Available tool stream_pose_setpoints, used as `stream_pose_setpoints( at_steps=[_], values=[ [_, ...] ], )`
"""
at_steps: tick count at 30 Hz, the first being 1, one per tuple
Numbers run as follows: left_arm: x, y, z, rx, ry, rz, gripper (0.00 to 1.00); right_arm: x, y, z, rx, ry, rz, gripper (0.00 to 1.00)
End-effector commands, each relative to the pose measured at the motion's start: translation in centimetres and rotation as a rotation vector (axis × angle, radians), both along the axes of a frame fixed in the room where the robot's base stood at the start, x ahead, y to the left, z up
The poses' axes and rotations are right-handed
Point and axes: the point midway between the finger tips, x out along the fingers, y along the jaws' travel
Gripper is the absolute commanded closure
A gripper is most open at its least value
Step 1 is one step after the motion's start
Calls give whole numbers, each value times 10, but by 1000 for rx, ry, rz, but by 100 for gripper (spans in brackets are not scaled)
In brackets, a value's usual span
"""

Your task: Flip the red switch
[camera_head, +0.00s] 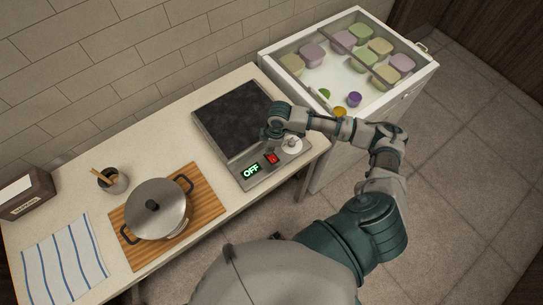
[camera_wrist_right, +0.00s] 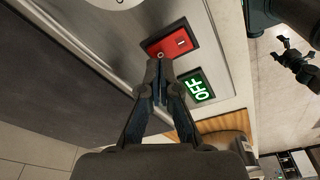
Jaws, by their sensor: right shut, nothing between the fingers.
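The red switch (camera_head: 272,158) sits on the front control strip of the cooktop (camera_head: 236,117), beside a green lit display reading OFF (camera_head: 251,170). In the right wrist view the red switch (camera_wrist_right: 178,43) is a rocker with a small mark on each half. My right gripper (camera_wrist_right: 158,64) is shut and empty, with its fingertips at the switch's near end, by the circle mark. I cannot tell whether they touch it. In the head view the right gripper (camera_head: 267,134) is above the cooktop, just behind the switch. A dark gripper, seemingly my left (camera_wrist_right: 296,62), shows small at the right wrist view's edge.
A white knob (camera_head: 292,144) is right of the switch. A lidded pot (camera_head: 157,207) stands on a wooden board (camera_head: 206,188) to the left, with a utensil cup (camera_head: 115,182) behind. A white glass-topped case (camera_head: 283,74) with several tubs stands at the right.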

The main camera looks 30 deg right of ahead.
Motion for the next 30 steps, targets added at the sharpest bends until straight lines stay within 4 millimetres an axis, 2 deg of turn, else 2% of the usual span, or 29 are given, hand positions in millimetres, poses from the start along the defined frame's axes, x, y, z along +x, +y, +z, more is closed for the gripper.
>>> stream_pose_setpoints(
  at_steps=[30],
  values=[
    [1,-2,-3,-1,-1,1,8,0,0,-16,1,0,0,100]
  ],
)
